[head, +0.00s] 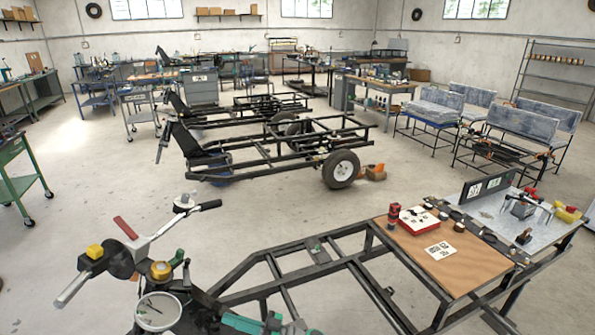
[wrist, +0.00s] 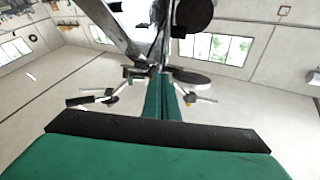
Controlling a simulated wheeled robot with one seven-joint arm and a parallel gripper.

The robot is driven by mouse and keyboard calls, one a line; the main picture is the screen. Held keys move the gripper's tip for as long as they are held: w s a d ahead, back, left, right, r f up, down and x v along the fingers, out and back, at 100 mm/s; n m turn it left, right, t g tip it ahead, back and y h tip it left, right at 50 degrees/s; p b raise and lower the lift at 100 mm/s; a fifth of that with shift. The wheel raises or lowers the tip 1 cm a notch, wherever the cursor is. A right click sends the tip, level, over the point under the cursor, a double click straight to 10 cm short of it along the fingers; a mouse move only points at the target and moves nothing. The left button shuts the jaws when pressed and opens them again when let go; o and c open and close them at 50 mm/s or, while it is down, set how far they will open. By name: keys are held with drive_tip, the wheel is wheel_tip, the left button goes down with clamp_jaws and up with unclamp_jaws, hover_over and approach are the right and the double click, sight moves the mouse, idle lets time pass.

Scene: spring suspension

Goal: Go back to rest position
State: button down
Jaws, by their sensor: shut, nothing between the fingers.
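My gripper (wrist: 166,85) shows in the wrist view. Its two green fingers are pressed together, with nothing visible between them, and they extend from a black bar above a green body. Handlebars (wrist: 108,98) lie beyond the fingertips; I cannot tell whether the fingers touch anything there. In the head view, a dark vehicle frame (head: 271,263) with handlebars (head: 75,288) stands close at the front. Green parts (head: 240,323) show at its lower edge, and I cannot tell whether they belong to my arm. No spring suspension can be made out clearly.
A wooden board (head: 475,268) on the frame carries a red-and-white box (head: 418,220) and small items. A metal work surface (head: 490,203) with tools adjoins it. A second wheeled frame (head: 265,150) stands behind. A green cart (head: 22,180) is at left. Open floor (head: 90,215) lies between them.

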drive_tip(key=s+d+f+m+t+h, duration=0.1)
drive_tip(key=s+f+m+t+h, duration=0.25)
drive_tip(key=f, duration=0.65)
drive_tip(key=s+d+f+m+h, duration=0.1)
drive_tip(key=s+f+m+h, duration=0.25)
drive_tip(key=s+f, duration=0.55)
drive_tip(key=s+d+f+m+t+h, duration=0.1)
drive_tip(key=s+d+f+m+h, duration=0.1)
drive_tip(key=s+d+f+h, duration=0.4)
drive_tip(key=s+d+f+m+t+h, duration=0.1)
drive_tip(key=s+d+f+m+h, duration=0.1)
drive_tip(key=s+f, duration=0.4)
drive_tip(key=s+d+r+m+t+h, duration=0.1)
drive_tip(key=s+d+r+h, duration=0.1)
drive_tip(key=s+d+r, duration=0.35)
drive_tip(key=s+d+r+m+t+h, duration=0.1)
drive_tip(key=s+d+r+t+h, duration=0.15)
drive_tip(key=s+r, duration=0.5)
drive_tip(key=s+r+t+h, duration=0.1)
drive_tip(key=s+r, duration=0.3)
drive_tip(key=r, duration=0.7)
drive_tip(key=s+d+r+t, duration=0.1)
drive_tip(key=s+r, duration=0.3)
drive_tip(key=r, duration=0.7)
drive_tip(key=shift+s+d+r+m+t+h, duration=0.15)
drive_tip(key=shift+r+m+t+h, duration=0.15)
drive_tip(key=shift+t, duration=0.4)
